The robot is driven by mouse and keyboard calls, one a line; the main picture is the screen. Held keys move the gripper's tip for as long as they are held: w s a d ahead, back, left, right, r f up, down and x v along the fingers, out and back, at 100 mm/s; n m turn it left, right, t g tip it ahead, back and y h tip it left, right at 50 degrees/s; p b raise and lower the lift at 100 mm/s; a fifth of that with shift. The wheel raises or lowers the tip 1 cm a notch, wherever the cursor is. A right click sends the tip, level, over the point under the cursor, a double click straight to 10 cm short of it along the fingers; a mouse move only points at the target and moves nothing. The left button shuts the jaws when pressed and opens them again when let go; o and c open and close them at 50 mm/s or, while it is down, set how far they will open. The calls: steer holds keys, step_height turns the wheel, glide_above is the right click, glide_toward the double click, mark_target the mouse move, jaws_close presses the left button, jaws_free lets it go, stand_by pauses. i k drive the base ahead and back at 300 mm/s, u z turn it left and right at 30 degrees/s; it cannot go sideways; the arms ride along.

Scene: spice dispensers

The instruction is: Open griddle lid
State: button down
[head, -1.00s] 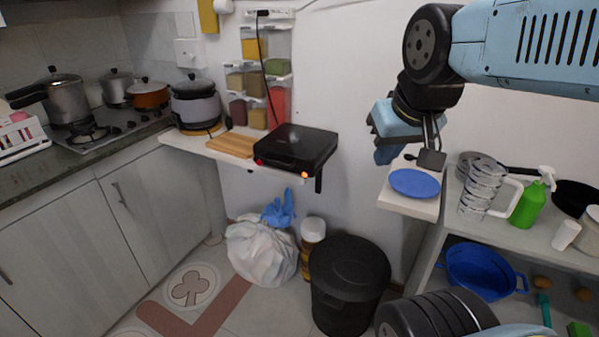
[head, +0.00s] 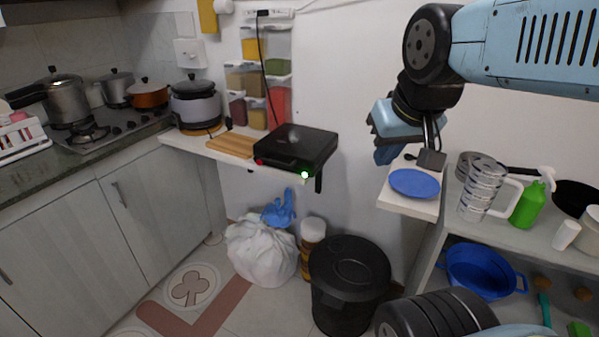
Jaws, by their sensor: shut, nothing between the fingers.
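The black griddle (head: 296,147) sits on the narrow white wall shelf, left of centre in the head view. Its lid lies flat and closed.
A wooden board (head: 231,145) lies left of the griddle, with a rice cooker (head: 196,104) beyond it. Spice dispensers (head: 266,80) hang on the wall behind. A blue plate (head: 414,183) is below my gripper. A black bin (head: 349,273) stands on the floor below.

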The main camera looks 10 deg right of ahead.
mark_target(313, 145)
steer(key=z, duration=1)
steer(key=i, duration=0.1)
steer(key=u, duration=2.85)
steer(key=k, duration=0.65)
steer(key=z, duration=1.1)
steer(key=i, duration=0.9)
steer(key=z, duration=0.15)
